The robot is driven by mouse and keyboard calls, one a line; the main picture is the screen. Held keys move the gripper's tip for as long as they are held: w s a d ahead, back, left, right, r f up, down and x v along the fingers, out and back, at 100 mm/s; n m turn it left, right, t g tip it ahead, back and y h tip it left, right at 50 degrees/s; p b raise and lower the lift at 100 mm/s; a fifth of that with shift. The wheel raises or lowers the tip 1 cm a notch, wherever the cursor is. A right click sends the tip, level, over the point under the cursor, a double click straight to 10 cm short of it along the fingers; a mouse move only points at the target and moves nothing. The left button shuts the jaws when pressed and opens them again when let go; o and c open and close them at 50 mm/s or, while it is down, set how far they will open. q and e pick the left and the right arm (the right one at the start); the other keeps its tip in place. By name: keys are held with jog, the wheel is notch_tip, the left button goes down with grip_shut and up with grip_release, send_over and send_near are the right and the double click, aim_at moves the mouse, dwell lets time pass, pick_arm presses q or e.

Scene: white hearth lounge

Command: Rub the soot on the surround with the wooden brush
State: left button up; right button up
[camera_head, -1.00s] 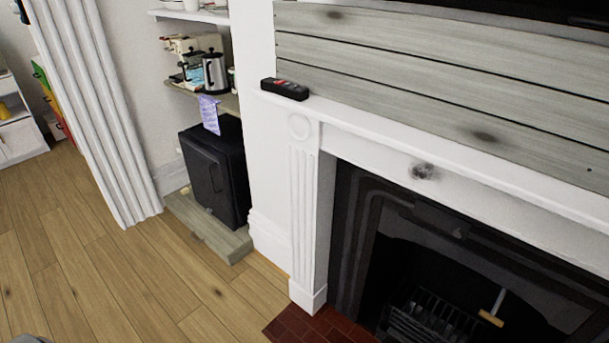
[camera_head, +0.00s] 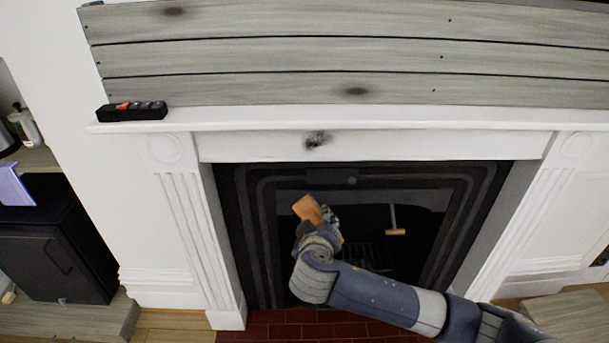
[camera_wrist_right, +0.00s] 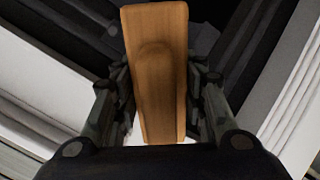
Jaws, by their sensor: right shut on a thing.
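The soot (camera_head: 317,140) is a dark smudge on the white surround (camera_head: 420,147), on the beam under the mantel shelf. My right gripper (camera_head: 320,225) is in front of the dark firebox, below the soot and apart from it. It is shut on the wooden brush (camera_head: 308,209), which points up and to the left. In the right wrist view the brush (camera_wrist_right: 158,70) stands between the two fingers (camera_wrist_right: 160,100), its plain wooden face showing. Its bristles cannot be made out. My left gripper is not in view.
A black power strip or remote-like box (camera_head: 132,111) lies on the mantel's left end. A wooden-ended tool (camera_head: 395,231) hangs or leans in the firebox (camera_head: 365,215). A black cabinet (camera_head: 50,250) stands at left. Red tiles (camera_head: 290,325) cover the hearth floor.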

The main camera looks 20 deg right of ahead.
jog(key=w+r+t, duration=0.1)
jog(key=r, duration=0.2)
jog(key=w+a+r+t, duration=0.1)
jog(key=w+r+t, duration=0.1)
jog(key=r, duration=0.1)
jog(key=w+r+n+t, duration=0.1)
jog(key=w+r+t, duration=0.1)
jog(key=r, duration=0.2)
jog(key=shift+a+r, duration=0.1)
jog(key=shift+a, duration=0.2)
jog(key=shift+a+r+t, duration=0.1)
jog(key=shift+r+t, duration=0.2)
jog(key=shift+r, duration=0.1)
jog(key=shift+w+r, duration=0.15)
jog(key=shift+w, duration=0.1)
jog(key=b+x, duration=0.1)
jog(key=x, duration=0.4)
jog(key=shift+w+d, duration=0.25)
jog(key=shift+b+x, duration=0.55)
jog(key=shift+x, duration=0.4)
